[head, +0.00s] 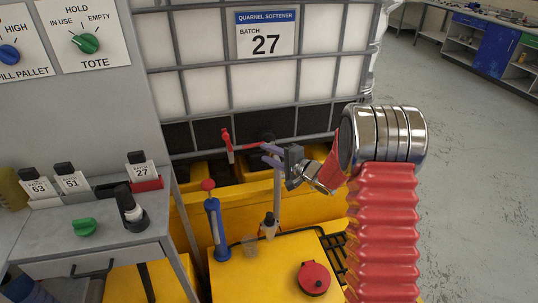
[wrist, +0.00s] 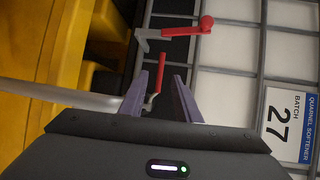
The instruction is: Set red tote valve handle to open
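The white caged tote (head: 325,87) with a batch 27 label stands at the back. Low at its front, an upright red lever with a round knob (head: 228,146) shows left of my gripper; it also shows in the wrist view (wrist: 185,31). A second red bar (wrist: 161,66) with a grey bent end lies at right angles to it, just beyond and between my fingers in the wrist view. I cannot tell for sure which is the valve handle. My gripper (head: 268,154) is open with nothing held; it also shows in the wrist view (wrist: 158,92). Contact with the bar cannot be told.
A yellow pallet (head: 215,210) and yellow block (head: 265,275) lie below. A blue pump with red knob (head: 216,228) stands left of my gripper. A grey pipe (wrist: 70,94) passes close by. A grey bench (head: 85,250) is left; open floor (head: 475,150) right.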

